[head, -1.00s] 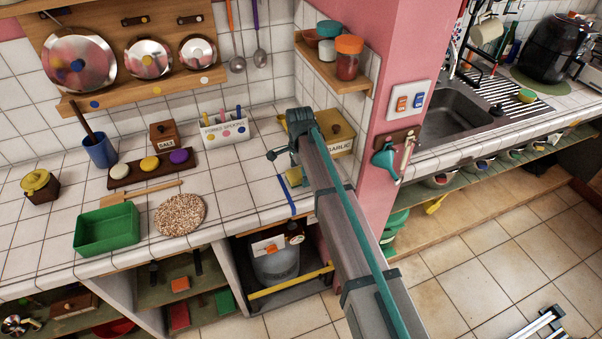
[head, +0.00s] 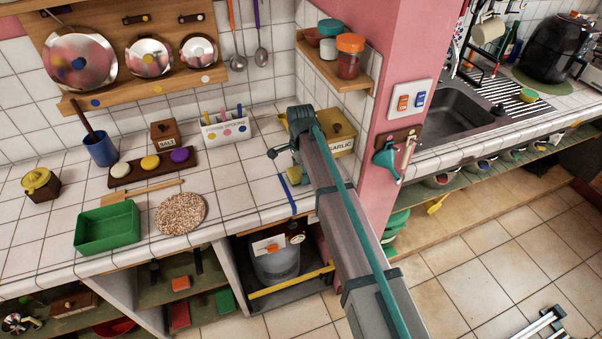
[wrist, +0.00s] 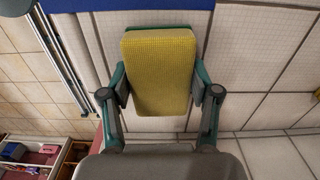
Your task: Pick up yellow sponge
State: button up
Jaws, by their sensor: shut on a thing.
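The yellow sponge (wrist: 160,72) sits between the two fingers of my gripper (wrist: 161,88) in the wrist view, with a green layer showing along its far edge. The pads press on its left and right sides, so the gripper is shut on it. In the head view a small part of the sponge (head: 293,174) shows at the left of my arm, near the counter's front right. My arm hides the fingers there. I cannot tell whether the sponge touches the counter or is just above it.
A blue strip (head: 287,195) lies on the counter by the sponge. The garlic box (head: 341,142) stands close behind my arm, by the pink wall (head: 405,60). A round speckled mat (head: 180,213) and a green tray (head: 107,229) lie to the left. Counter between mat and strip is clear.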

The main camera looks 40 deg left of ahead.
jog(key=shift+r+b, duration=0.45)
jog(key=shift+r, duration=0.1)
jog(key=s+d+r+b, duration=0.5)
jog(key=s+d+r, duration=0.4)
jog(key=d+r, duration=0.1)
jog(key=shift+s+d+r, duration=0.2)
jog(key=shift+d+r, duration=0.05)
jog(key=shift+r, duration=0.5)
